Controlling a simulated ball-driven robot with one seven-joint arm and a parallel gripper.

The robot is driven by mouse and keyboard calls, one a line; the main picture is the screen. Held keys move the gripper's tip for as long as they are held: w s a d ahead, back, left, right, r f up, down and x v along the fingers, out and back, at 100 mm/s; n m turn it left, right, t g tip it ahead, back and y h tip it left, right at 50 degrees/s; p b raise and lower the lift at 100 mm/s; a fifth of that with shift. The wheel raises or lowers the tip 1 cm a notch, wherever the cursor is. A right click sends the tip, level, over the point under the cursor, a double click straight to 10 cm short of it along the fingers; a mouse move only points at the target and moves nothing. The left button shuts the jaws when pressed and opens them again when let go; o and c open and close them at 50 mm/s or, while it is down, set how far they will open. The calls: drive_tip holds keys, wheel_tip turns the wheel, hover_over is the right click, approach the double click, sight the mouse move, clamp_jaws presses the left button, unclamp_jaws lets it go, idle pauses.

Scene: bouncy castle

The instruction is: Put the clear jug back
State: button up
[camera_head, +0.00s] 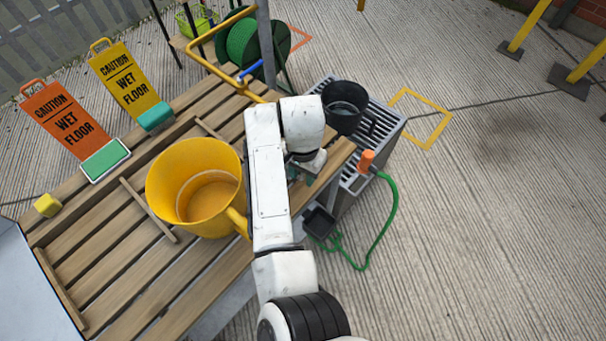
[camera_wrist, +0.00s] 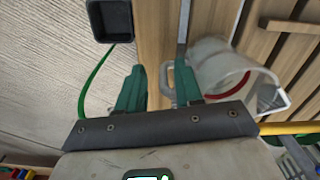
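The clear jug (camera_wrist: 222,72) shows in the wrist view, see-through with a red ring and a pale handle (camera_wrist: 166,84) on its left side. It is by the wooden slats. My gripper (camera_wrist: 159,78) has its two green fingers spread apart. The handle shows between the fingers, and the right finger overlaps the space between handle and jug body. I cannot tell whether either finger touches it. In the head view my gripper (camera_head: 301,172) is mostly hidden by my white arm at the bench's right edge, and I cannot make out the jug there.
A yellow bucket (camera_head: 178,167) stands on the slatted bench (camera_head: 100,243), left of my arm. A black bucket (camera_head: 345,117) sits on a grey grate, near an orange nozzle (camera_head: 366,160) and green hose. A yellow outline (camera_head: 437,131) marks clear floor. Caution signs stand behind.

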wheel_tip(320, 180, up, 11)
drive_tip(key=shift+f+b, duration=0.15)
drive_tip(key=shift+b, duration=0.25)
drive_tip(key=s+d+f+t+h, duration=0.1)
drive_tip(key=s+d+f, duration=0.15)
drive_tip(key=d, duration=0.65)
drive_tip(key=s+d+f+n, duration=0.1)
drive_tip(key=s+d+f, duration=0.15)
drive_tip(key=d, duration=0.65)
drive_tip(key=s+d+f+t+h, duration=0.1)
drive_tip(key=d+f, duration=0.2)
drive_tip(key=d, duration=0.6)
drive_tip(key=s+d+f+n, duration=0.25)
drive_tip(key=s+d, duration=0.25)
drive_tip(key=s, duration=0.6)
drive_tip(key=s+a+f+n+g+y, duration=0.1)
drive_tip(key=s+a+f, duration=0.1)
drive_tip(key=s, duration=1)
drive_tip(key=shift+s+a+y, duration=0.2)
drive_tip(key=shift+a+y, duration=0.15)
drive_tip(key=shift+y, duration=0.05)
